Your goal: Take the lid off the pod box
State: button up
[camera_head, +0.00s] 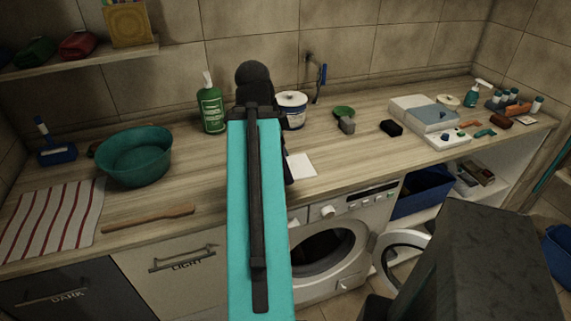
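A round white tub with a blue band (291,110) stands on the counter towards the back wall, just right of my arm. It looks like the pod box, and a pale lid appears to be on top. My arm's teal link covers the middle of the view and hides part of the tub's left side. The black end of my arm, with my gripper (262,95), is near the tub's left side. The fingers cannot be made out, and I cannot tell whether they touch the tub.
A green bottle (211,106) and a teal basin (134,156) stand left of my arm. A white card (300,165) lies in front of the tub. A green scoop-like item (344,112) and a black block (391,128) lie to the right. Bare counter shows between them.

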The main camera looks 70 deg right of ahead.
jog(key=shift+s+a+b, duration=0.25)
jog(key=shift+a+b, duration=0.05)
jog(key=shift+a, duration=0.05)
dwell(0.6)
